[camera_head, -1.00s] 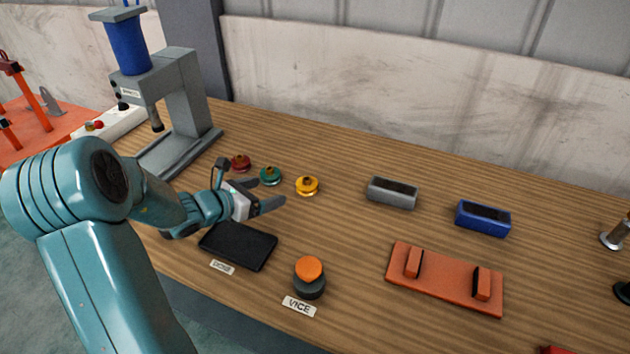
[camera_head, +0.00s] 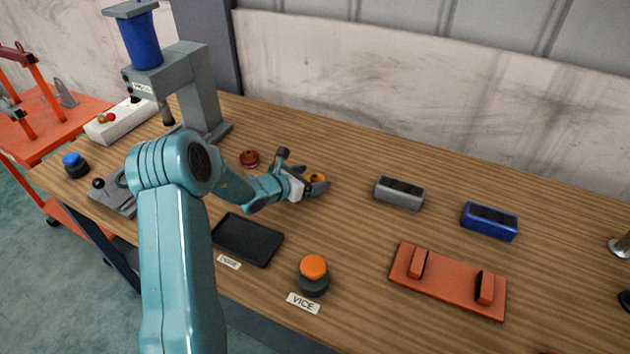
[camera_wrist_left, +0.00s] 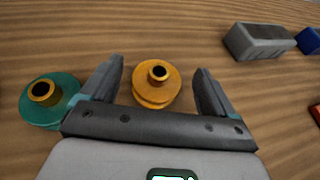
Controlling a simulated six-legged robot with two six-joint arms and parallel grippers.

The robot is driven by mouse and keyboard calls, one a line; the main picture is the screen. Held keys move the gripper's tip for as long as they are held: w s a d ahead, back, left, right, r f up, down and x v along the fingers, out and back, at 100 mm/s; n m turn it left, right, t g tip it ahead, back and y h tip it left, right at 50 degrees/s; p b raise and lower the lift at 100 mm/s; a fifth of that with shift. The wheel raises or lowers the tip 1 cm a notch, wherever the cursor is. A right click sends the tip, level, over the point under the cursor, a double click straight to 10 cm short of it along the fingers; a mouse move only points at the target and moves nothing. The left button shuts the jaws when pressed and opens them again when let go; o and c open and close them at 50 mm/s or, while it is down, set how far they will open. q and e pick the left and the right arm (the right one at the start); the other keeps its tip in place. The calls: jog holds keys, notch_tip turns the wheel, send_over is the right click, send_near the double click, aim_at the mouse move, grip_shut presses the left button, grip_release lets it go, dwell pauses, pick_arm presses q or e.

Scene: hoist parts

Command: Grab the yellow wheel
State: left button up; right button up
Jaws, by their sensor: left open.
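The yellow wheel (camera_head: 315,178) stands on the wooden table. In the left wrist view the yellow wheel (camera_wrist_left: 156,84) is a grooved disc with a dark-holed hub. My left gripper (camera_head: 314,181) is open, with one finger on each side of the wheel. In the wrist view the fingers of my left gripper (camera_wrist_left: 157,85) stand apart from the wheel, with a gap on both sides. A green wheel (camera_wrist_left: 50,98) is just left of the left finger. In the head view the green wheel is hidden behind my arm. My right gripper is in neither view.
A grey block (camera_head: 399,193), a blue block (camera_head: 489,221) and an orange plate (camera_head: 447,281) lie to the right. A black tray (camera_head: 248,240) and an orange button (camera_head: 313,267) are in front. A grey press (camera_head: 196,95) stands behind.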

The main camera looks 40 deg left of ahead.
pick_arm(q)
jog(key=shift+x, duration=1.1)
jog(key=shift+c, duration=0.3)
jog(key=shift+w+r, duration=0.1)
jog(key=c, duration=1.4)
jog(key=shift+r, duration=0.1)
jog(key=shift+c, duration=0.2)
